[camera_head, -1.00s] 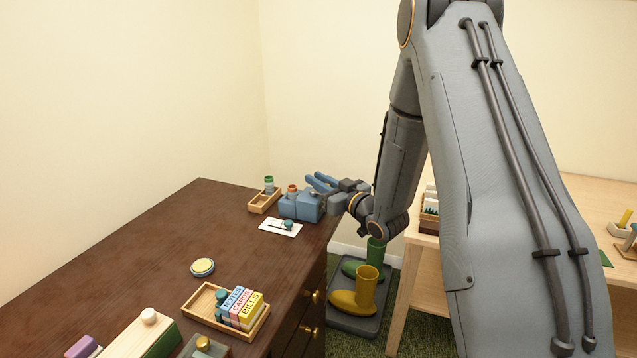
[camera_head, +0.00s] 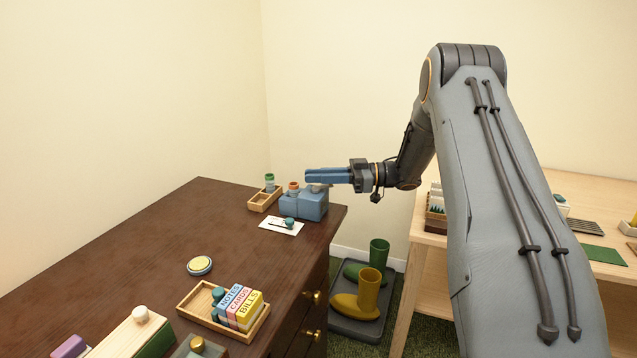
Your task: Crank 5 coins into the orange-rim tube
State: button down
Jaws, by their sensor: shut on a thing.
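A blue box-shaped coin device (camera_head: 312,206) stands near the far right corner of the dark desk. A tube with an orange rim (camera_head: 293,187) stands upright at its left end. My gripper (camera_head: 308,176) reaches in from the right, level, with blue fingers over the top of the device. It is shut on a small part at the device's top, probably the crank, mostly hidden by the fingers. Coins inside the tube cannot be seen. A green-rim tube (camera_head: 270,181) stands in a wooden tray (camera_head: 257,206) left of the device.
A white card (camera_head: 270,221) with a small teal-knobbed item (camera_head: 289,222) lies before the device. A round yellow-blue disc (camera_head: 199,265) and a wooden tray of labelled boxes (camera_head: 192,310) are nearer. The desk's middle is clear. Boots (camera_head: 370,290) stand on the floor.

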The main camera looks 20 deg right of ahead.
jog(key=n+g+b, duration=0.2)
jog(key=g, duration=0.1)
jog(key=shift+w+a+f+g, duration=0.15)
jog(key=shift+a+g, duration=0.05)
jog(key=shift+g, duration=0.1)
jog(key=shift+a+n+g+b, duration=0.1)
jog(key=shift+n+g+b, duration=0.95)
jog(key=shift+g, duration=0.25)
jog(key=shift+r+g, duration=0.2)
jog(key=shift+g, duration=0.1)
jog(key=c, duration=1.7)
grip_release()
jog(key=shift+a, duration=0.15)
jog(key=shift+o, duration=0.2)
jog(key=shift+d, duration=0.2)
